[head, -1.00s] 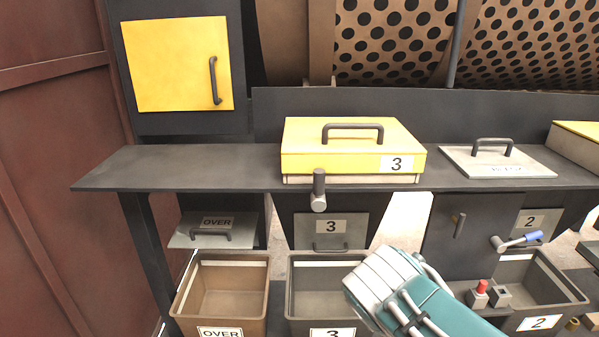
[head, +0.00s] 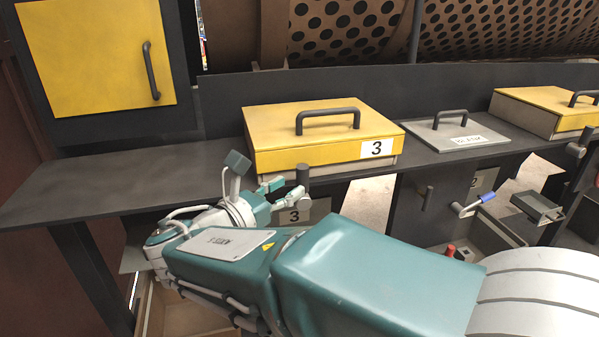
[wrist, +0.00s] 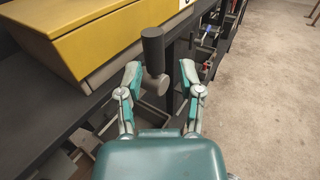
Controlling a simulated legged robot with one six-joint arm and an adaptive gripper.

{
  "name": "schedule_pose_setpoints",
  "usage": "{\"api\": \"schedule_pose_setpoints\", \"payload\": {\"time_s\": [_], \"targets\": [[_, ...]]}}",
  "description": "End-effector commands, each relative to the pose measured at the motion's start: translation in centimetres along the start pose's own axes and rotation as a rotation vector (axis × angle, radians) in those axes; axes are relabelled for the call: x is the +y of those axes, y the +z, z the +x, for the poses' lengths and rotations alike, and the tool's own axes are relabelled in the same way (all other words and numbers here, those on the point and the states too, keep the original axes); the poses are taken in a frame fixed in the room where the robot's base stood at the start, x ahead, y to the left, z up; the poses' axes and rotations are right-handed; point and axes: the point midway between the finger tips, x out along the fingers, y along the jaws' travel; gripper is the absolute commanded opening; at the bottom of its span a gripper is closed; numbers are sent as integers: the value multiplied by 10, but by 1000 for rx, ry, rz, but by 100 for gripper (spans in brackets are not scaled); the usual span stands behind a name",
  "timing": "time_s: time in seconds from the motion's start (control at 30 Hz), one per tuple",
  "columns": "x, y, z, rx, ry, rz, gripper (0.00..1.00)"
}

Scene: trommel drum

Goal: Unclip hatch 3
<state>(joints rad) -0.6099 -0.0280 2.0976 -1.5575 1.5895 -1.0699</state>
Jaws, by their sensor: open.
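Hatch 3 is a yellow lid (head: 290,137) with a dark handle and a "3" label, lying shut on the dark shelf. Its clip, a dark upright cylinder on a short stem (head: 303,176), sits at the shelf's front edge below the lid. It also shows in the wrist view (wrist: 153,50). My gripper (head: 285,189) is open just left of the clip in the head view. In the wrist view my gripper (wrist: 160,70) has its two teal fingertips on either side of the clip's lower part. Whether they touch it cannot be told.
A grey blank plate (head: 456,136) with a handle and another yellow hatch (head: 550,110) lie to the right on the shelf (head: 90,180). A yellow cabinet door (head: 95,55) stands at the left. A blue-tipped lever (head: 475,204) is below the shelf. The perforated drum is behind.

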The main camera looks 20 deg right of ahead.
Motion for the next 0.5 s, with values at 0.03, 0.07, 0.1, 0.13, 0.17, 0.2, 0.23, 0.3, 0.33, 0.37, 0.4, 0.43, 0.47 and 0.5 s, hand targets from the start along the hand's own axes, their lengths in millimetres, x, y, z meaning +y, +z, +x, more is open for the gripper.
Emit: {"api": "schedule_pose_setpoints", "payload": {"time_s": [0.03, 0.07, 0.1, 0.13, 0.17, 0.2, 0.23, 0.3, 0.33, 0.37, 0.4, 0.43, 0.47, 0.5], "targets": [[1, 0, 8, -2, -4, -2, 48], [2, 0, 12, -3, -3, -3, 48], [3, -1, 18, -4, -3, -3, 48], [3, -1, 23, -4, -4, -3, 48], [4, -1, 27, -4, -2, -3, 48], [4, 0, 33, -5, -3, -4, 48], [5, -1, 37, -5, -2, -4, 48], [5, -1, 46, -4, -2, -3, 48], [5, -1, 49, -4, -1, -3, 48], [4, -1, 53, -3, 0, -2, 48], [4, -1, 56, -4, 0, -2, 48], [4, 0, 57, -4, 1, -2, 48], [4, 0, 59, -3, 1, -2, 48], [3, 0, 61, -2, 2, -1, 48]]}}
